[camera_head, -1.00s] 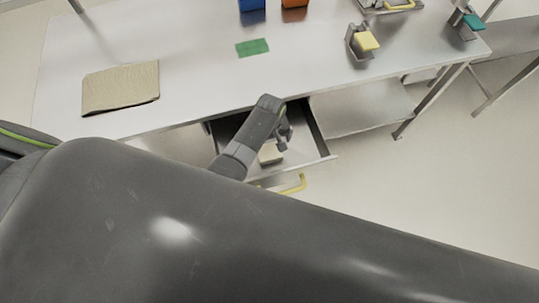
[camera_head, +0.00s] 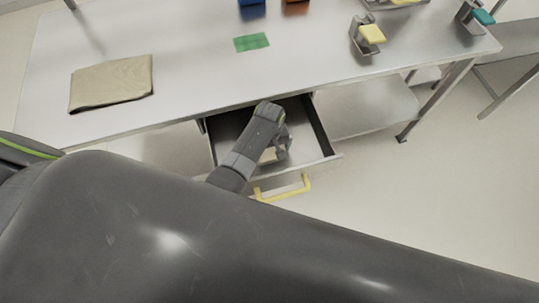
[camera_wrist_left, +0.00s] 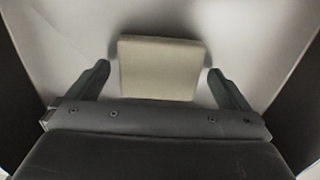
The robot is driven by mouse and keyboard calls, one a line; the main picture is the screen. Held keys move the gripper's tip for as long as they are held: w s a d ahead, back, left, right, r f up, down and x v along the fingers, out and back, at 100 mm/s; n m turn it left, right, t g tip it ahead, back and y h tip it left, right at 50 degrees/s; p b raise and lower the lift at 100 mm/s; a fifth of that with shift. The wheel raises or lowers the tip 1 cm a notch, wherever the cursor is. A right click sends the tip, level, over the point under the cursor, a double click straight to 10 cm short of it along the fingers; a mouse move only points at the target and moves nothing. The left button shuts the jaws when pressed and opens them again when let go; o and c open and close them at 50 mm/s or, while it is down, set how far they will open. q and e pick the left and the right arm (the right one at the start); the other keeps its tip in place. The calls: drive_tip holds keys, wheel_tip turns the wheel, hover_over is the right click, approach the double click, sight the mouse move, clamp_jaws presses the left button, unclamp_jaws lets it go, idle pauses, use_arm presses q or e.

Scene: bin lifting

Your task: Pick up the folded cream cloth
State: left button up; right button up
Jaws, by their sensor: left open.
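The folded cream cloth (camera_wrist_left: 158,68) lies flat on the drawer floor in the left wrist view, between the two fingers of my left gripper (camera_wrist_left: 158,80). The fingers stand apart on either side of it, with a gap to each side. In the head view my left gripper (camera_head: 281,147) reaches down into the open drawer (camera_head: 318,127). A small part of the cream cloth (camera_head: 267,156) shows there beside the gripper; the rest is hidden by my arm. My right gripper is not seen.
The drawer has a yellow handle (camera_head: 284,191) and hangs under a metal table (camera_head: 200,75). On the table lie a larger beige cloth (camera_head: 111,83) and a green cloth (camera_head: 251,42). A holder with a yellow block (camera_head: 371,34) stands at the right. The drawer walls are close around my gripper.

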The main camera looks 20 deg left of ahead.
sight(270, 151)
use_arm(q)
drive_tip(key=shift+f, duration=0.3)
drive_tip(key=c, duration=0.9)
drive_tip(key=shift+r, duration=0.1)
wheel_tip(270, 151, up, 10)
